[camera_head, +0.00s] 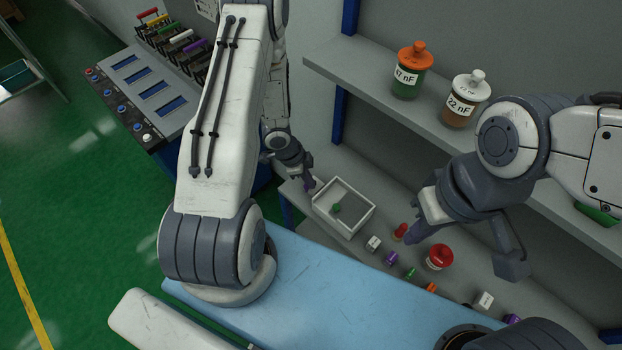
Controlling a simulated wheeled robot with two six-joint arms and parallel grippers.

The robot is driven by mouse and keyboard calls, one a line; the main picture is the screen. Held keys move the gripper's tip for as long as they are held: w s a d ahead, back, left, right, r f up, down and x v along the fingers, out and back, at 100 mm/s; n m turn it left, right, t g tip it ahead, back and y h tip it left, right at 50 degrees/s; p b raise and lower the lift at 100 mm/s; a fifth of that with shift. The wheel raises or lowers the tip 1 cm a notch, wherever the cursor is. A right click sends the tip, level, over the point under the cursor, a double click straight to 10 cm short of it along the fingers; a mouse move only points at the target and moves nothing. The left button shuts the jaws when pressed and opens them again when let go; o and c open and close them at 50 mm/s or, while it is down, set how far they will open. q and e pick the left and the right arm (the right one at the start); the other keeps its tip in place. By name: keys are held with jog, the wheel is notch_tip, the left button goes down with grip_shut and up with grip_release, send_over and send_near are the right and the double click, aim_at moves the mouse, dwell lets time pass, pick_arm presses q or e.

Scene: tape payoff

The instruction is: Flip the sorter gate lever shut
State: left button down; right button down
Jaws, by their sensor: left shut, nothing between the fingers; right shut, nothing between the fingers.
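My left gripper (310,186) is shut and empty, beside the left corner of a white tray (358,213), well right of the levers. My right gripper (409,236) is shut and empty, over the lower shelf near a red-lidded jar (440,257).
The tray holds a small green piece (336,208). Several small coloured parts lie on the lower shelf right of it. Jars with an orange lid (415,55) and a white lid (468,90) stand on the upper shelf (380,70). A light blue surface (330,285) is in front.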

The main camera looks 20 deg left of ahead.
pick_arm(q)
jog(key=shift+m, duration=0.7)
pick_arm(e)
jog(key=shift+w+d+r, duration=0.1)
jog(key=shift+w+d, duration=0.1)
jog(key=shift+w, duration=0.15)
